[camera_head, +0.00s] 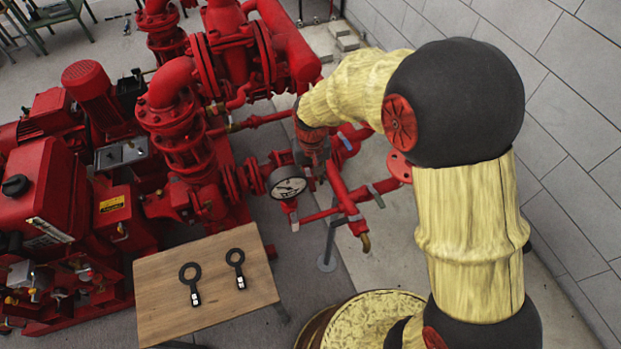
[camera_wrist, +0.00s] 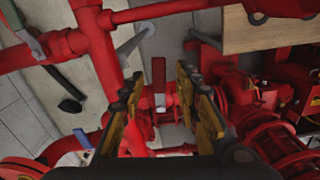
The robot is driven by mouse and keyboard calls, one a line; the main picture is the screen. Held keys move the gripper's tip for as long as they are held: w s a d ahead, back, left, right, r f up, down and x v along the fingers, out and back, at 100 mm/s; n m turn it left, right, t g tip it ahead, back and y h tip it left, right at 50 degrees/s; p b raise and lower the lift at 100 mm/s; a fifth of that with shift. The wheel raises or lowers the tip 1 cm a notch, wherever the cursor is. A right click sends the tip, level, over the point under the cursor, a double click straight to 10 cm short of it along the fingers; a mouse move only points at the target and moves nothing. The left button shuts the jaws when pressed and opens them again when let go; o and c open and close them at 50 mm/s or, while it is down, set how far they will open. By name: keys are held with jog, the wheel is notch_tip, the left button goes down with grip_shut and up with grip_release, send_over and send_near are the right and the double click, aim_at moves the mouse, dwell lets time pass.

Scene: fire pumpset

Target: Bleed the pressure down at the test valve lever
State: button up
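My gripper (camera_wrist: 157,80) is open in the wrist view, its two yellow-and-black fingers well apart. A small red lever-like piece with a pale end (camera_wrist: 158,78) shows between the fingers; I cannot tell whether they touch it. In the head view my gripper (camera_head: 313,158) is over the red pipework beside the round white pressure gauge (camera_head: 288,183), its fingers mostly hidden. A blue lever (camera_head: 345,141) is just right of it; it also shows at lower left in the wrist view (camera_wrist: 81,138). A grey lever (camera_head: 376,196) sits lower right. Which lever is the test valve's is not clear.
Red pumps and pipes (camera_head: 180,120) fill the left and middle. A wooden table (camera_head: 160,300) with two black ring-headed tools (camera_head: 191,284) stands in front. A grey wall (camera_head: 570,110) closes the right side. Pipes crowd the gripper closely.

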aim_at(311, 184)
notch_tip(311, 184, up, 12)
dwell(0.7)
jog(key=shift+c, duration=0.6)
